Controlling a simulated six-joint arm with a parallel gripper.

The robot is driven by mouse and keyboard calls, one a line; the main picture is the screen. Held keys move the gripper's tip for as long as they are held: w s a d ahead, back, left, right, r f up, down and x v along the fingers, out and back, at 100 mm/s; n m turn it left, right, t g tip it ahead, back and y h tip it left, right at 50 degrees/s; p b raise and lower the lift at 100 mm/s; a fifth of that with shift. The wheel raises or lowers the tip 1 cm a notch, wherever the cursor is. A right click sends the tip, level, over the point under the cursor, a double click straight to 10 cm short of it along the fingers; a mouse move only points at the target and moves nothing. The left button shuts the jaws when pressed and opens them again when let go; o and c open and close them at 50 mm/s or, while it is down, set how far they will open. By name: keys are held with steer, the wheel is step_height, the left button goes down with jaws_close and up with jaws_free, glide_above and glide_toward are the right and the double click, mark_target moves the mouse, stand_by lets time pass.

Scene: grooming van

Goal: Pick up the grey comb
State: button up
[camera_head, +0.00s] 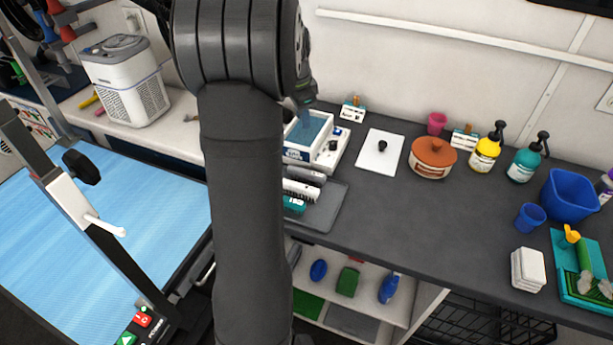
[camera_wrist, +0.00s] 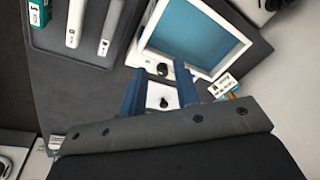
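My gripper (camera_wrist: 160,90) shows in the wrist view with its two blue fingers apart and nothing held between them. In the head view my arm hides most of it. A dark grey tray (camera_head: 322,212) lies on the counter and also shows at the upper left of the wrist view (camera_wrist: 58,42). On it lie a grey long-handled item (camera_wrist: 112,25), a paler item (camera_wrist: 76,22) and a teal item (camera_wrist: 38,12), side by side. The grey one may be the comb; its teeth are not visible. My gripper is apart from the tray items.
A blue-lined white tub (camera_head: 308,130) stands beside the tray. A white board (camera_head: 380,152) with a black knob lies to its right. A terracotta pot (camera_head: 433,160), yellow bottle (camera_head: 484,155) and teal bottle (camera_head: 525,165) stand farther right. The counter's front middle is clear.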

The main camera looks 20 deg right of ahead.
mark_target(306, 171)
steer(key=s+a+r+m+g, duration=0.25)
steer(key=s+m, duration=0.35)
steer(key=m, duration=0.3)
steer(key=shift+y, duration=0.3)
steer(key=f, duration=1.1)
steer(key=s+f, duration=0.1)
steer(key=f, duration=0.5)
steer(key=shift+d+f, duration=0.3)
steer(key=shift+d, duration=0.1)
jaws_close()
